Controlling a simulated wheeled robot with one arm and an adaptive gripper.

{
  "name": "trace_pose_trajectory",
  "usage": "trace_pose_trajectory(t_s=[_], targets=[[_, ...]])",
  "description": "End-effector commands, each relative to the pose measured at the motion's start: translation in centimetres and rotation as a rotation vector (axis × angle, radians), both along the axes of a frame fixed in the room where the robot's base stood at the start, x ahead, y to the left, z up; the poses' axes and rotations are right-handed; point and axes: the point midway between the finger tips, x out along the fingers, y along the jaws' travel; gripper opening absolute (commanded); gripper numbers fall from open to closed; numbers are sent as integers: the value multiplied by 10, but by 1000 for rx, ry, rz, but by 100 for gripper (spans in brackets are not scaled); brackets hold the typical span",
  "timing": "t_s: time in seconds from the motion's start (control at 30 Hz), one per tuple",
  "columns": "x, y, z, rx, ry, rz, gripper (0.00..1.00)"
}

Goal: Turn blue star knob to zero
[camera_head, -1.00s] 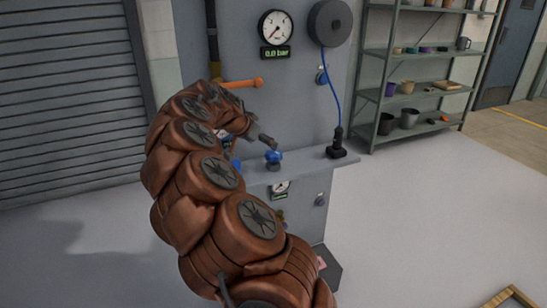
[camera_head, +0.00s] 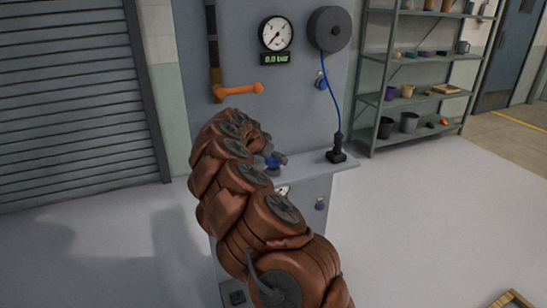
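A second small gauge below the ledge is mostly hidden by my arm.
An orange-handled lever (camera_head: 238,90) sticks out of the panel above my arm. A black device (camera_head: 336,150) on a blue cable stands on the ledge to the right, below a dark reel (camera_head: 330,29). Shelving (camera_head: 420,50) stands behind right. The floor at right is mostly clear.

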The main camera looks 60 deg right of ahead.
Motion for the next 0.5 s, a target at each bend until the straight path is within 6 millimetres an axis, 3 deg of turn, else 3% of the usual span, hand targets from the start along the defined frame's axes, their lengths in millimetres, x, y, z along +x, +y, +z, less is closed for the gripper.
trace_pose_trajectory(t_s=[0.33,0.5], targets=[[0,-2,-2,-1,0,0,84],[0,-2,-2,-1,0,0,67]])
